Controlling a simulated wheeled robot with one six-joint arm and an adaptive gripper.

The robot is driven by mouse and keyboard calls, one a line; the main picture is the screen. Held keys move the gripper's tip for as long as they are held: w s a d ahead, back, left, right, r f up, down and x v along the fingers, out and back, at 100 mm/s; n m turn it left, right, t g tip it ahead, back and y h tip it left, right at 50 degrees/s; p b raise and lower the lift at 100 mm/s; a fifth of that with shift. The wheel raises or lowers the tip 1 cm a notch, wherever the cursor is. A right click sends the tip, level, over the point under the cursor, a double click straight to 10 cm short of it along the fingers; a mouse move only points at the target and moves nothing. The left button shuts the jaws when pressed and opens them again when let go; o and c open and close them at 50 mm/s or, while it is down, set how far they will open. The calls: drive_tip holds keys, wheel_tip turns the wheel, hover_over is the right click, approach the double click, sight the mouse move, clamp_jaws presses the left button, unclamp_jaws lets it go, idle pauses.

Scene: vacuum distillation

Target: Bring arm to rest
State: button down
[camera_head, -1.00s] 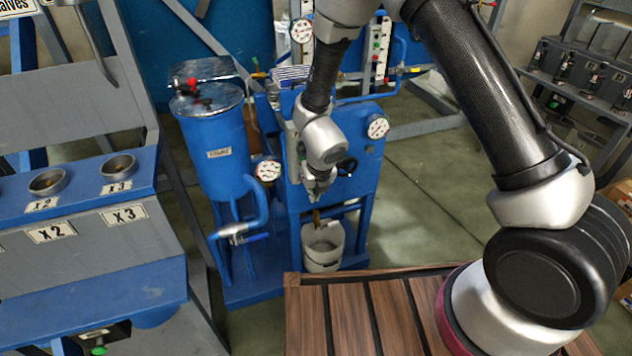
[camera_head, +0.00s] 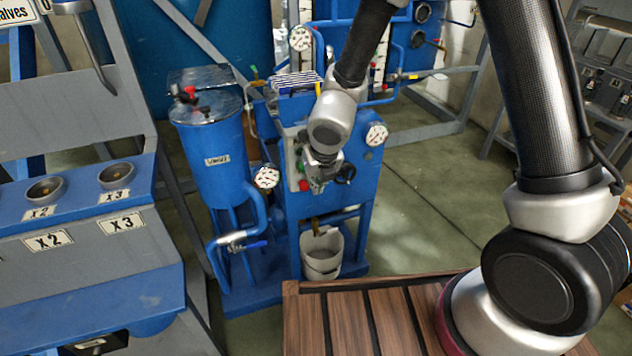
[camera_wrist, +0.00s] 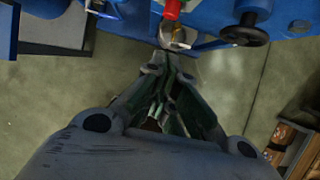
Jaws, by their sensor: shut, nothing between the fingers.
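My gripper (camera_head: 318,188) hangs in front of the blue distillation unit (camera_head: 366,172) in the head view, above a white bucket (camera_head: 321,254). In the wrist view my gripper (camera_wrist: 163,103) points toward the blue panel, with its fingers together and nothing between them. A red part with a metal end (camera_wrist: 172,22) and a black handwheel (camera_wrist: 244,36) show just beyond the fingertips. I cannot tell the exact gap to them. My arm comes down from the top of the head view, bent over the wooden deck.
A blue tank (camera_head: 213,150) with a gauge (camera_head: 266,177) stands left of the unit. A grey and blue rack (camera_head: 90,275) with cups fills the left. A slatted wooden deck (camera_head: 345,325) lies in front. Green floor (camera_head: 425,195) is open to the right.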

idle(0.4)
drive_tip(key=s+r+n+g+y, duration=0.3)
drive_tip(key=s+r+n+y, duration=0.45)
drive_tip(key=n, duration=1.45)
drive_tip(key=s+d+r+n+t+h, duration=0.1)
drive_tip(key=s+d+r+n+h, duration=0.2)
drive_tip(key=d+r, duration=0.4)
drive_tip(key=s+d+r+n+t+h, duration=0.1)
drive_tip(key=s+d+r+n, duration=0.3)
drive_tip(key=d, duration=1)
drive_tip(key=s+d+r+n+t+h, duration=0.1)
drive_tip(key=s+d+r+n+h, duration=0.2)
drive_tip(key=s+d+r, duration=0.3)
drive_tip(key=d+r+h, duration=0.1)
drive_tip(key=d+r, duration=0.3)
drive_tip(key=shift+s+d+n+h, duration=0.15)
drive_tip(key=shift+d+n+h, duration=0.2)
drive_tip(key=shift+d+n, duration=0.05)
